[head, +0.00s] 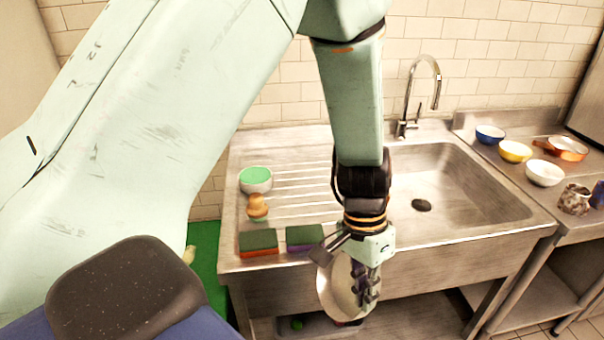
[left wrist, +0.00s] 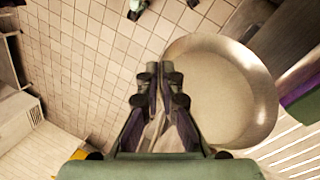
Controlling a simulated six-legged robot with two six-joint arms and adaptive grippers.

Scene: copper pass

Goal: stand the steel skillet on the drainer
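The steel skillet (head: 340,288) hangs in front of the sink's front edge, tilted nearly on edge. My left gripper (head: 368,285) is shut on it, apparently at the rim; the exact contact is partly hidden. In the left wrist view, the skillet (left wrist: 222,92) lies to the right of my left gripper's close-set fingers (left wrist: 160,85), its round inside showing. The drainer (head: 300,190) is the ribbed steel board left of the sink basin; my arm hides its right part. My right gripper is not in view.
A white bowl with green inside (head: 256,180), a wooden brush (head: 257,206) and two sponges (head: 258,242) (head: 304,238) occupy the drainer's left and front. Its ribbed middle is clear. The basin (head: 440,195) has a tap (head: 408,100).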

